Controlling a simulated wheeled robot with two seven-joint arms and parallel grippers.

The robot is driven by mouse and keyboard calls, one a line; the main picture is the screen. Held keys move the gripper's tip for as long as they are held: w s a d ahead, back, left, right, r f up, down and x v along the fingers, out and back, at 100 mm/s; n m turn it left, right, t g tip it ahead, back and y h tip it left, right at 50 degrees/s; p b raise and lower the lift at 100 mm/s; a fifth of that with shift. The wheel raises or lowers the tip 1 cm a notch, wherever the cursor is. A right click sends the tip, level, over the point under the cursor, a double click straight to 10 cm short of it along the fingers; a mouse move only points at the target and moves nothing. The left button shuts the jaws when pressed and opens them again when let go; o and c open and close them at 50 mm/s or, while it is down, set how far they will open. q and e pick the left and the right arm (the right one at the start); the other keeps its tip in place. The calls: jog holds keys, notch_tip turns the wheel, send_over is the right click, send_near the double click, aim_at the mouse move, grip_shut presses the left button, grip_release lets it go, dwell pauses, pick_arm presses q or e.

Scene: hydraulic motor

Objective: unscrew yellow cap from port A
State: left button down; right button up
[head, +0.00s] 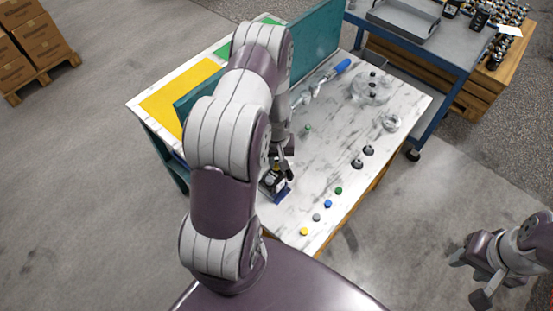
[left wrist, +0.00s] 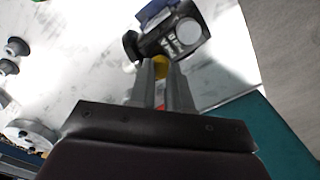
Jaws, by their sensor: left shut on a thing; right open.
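The hydraulic motor (head: 275,182), a dark and silver block on a blue base, stands on the white marbled table, partly hidden by my left arm. It also shows in the left wrist view (left wrist: 178,38) at the top. My left gripper (left wrist: 162,72) is shut on a yellow cap (left wrist: 160,61) at the motor's near side. The fingers cover much of the cap, and I cannot tell whether it still sits on the port. In the head view the left fingers (head: 287,166) are beside the motor. My right gripper (head: 481,277) is open and empty, off the table at lower right.
Loose yellow (head: 304,231), grey (head: 316,217), blue (head: 327,203) and green (head: 338,190) caps lie along the table's near edge. Dark-and-grey fittings (head: 357,163) and clear round parts (head: 370,88) lie further right. A teal panel (head: 318,42) stands along the back.

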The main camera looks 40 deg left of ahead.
pick_arm(q)
jog(key=c, duration=1.2)
grip_release()
jog(key=m, duration=1)
jog(key=shift+c, duration=0.3)
grip_shut()
